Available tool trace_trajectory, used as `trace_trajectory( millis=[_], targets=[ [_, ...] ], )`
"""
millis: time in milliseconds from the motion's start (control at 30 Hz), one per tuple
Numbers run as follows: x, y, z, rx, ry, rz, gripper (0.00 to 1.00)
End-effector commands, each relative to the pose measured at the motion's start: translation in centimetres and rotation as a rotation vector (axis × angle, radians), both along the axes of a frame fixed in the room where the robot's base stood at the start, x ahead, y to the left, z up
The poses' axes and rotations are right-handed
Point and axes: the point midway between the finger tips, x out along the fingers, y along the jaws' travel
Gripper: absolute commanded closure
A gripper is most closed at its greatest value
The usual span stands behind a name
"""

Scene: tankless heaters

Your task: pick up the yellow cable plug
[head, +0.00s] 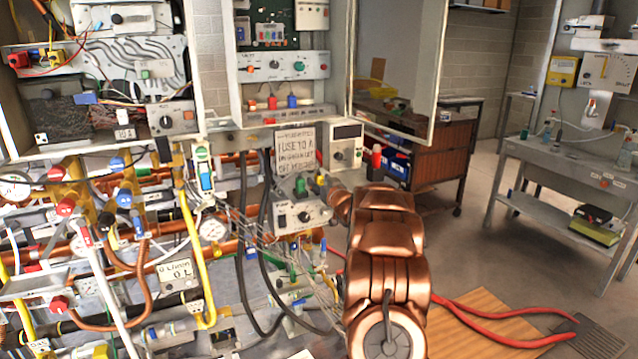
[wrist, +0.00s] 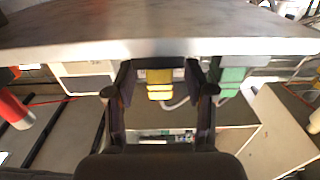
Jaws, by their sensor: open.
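The yellow cable plug (wrist: 159,84) sits between the two fingers of my gripper (wrist: 158,75) in the wrist view, just under the edge of a pale metal panel (wrist: 160,32). The fingers are open, one on each side of the plug, with small gaps visible. In the head view the yellow plug (head: 320,181) shows small at the control box with the dial (head: 303,216), beside a green plug (head: 300,186). My copper arm reaches in from the right there and hides most of the gripper.
The green plug (wrist: 231,80) is close to the right finger in the wrist view. A red cylindrical part (wrist: 14,108) is at the left. In the head view, dark hoses (head: 243,230) and pipes crowd the left. An open cabinet door (head: 398,60) stands above my arm.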

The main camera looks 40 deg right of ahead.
Motion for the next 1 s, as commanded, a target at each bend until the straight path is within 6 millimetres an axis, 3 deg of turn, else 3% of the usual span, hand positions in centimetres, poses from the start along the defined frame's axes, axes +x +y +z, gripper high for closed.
trace_trajectory(
  millis=[233,733,1000],
  targets=[
    [0.08,-0.05,-0.05,0.000,0.001,-0.001,0.48],
    [0.07,-0.05,-0.03,-0.001,0.001,-0.001,1.00],
    [0.07,-0.05,-0.01,-0.001,0.000,-0.001,1.00]
  ],
)
